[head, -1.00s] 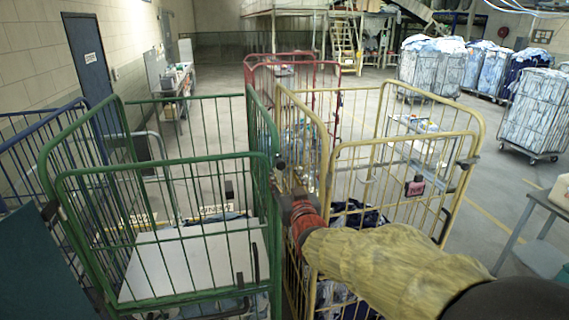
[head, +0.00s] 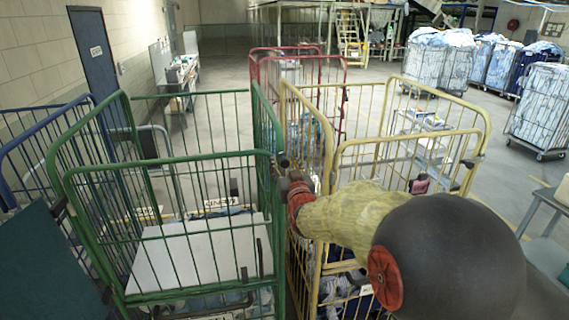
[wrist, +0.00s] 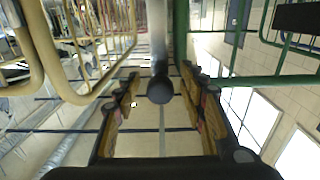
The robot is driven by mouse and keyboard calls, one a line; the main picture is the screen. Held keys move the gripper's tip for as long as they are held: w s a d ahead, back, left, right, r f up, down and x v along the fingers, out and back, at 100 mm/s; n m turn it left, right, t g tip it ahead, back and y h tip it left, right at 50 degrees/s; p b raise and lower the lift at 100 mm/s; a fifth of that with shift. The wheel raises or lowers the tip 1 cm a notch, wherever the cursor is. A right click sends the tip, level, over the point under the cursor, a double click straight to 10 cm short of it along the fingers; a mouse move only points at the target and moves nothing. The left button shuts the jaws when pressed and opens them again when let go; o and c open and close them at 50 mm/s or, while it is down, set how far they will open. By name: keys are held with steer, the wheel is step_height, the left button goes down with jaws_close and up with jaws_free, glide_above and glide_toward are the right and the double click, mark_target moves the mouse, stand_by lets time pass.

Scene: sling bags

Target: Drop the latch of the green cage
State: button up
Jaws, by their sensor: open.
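The green cage (head: 165,158) stands on the left in the head view, with a white board (head: 200,250) inside it. At its right front corner is a small dark knob (head: 283,162), which may be part of its latch. My gripper (head: 284,184) is just below that knob, between the green and yellow cages, and small in this view. In the wrist view my gripper (wrist: 160,80) is open, with a finger on each side. A grey bar ending in a round dark knob (wrist: 160,91) shows between the fingers; I cannot tell whether they touch it.
The yellow cage (head: 405,137) stands close on the right, under my arm. A blue cage (head: 45,140) is at the left and a red cage (head: 300,52) behind. Loaded laundry cages (head: 545,105) stand at the far right. The gap between green and yellow cages is narrow.

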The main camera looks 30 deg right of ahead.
steer(key=shift+c, duration=0.6)
jaws_close()
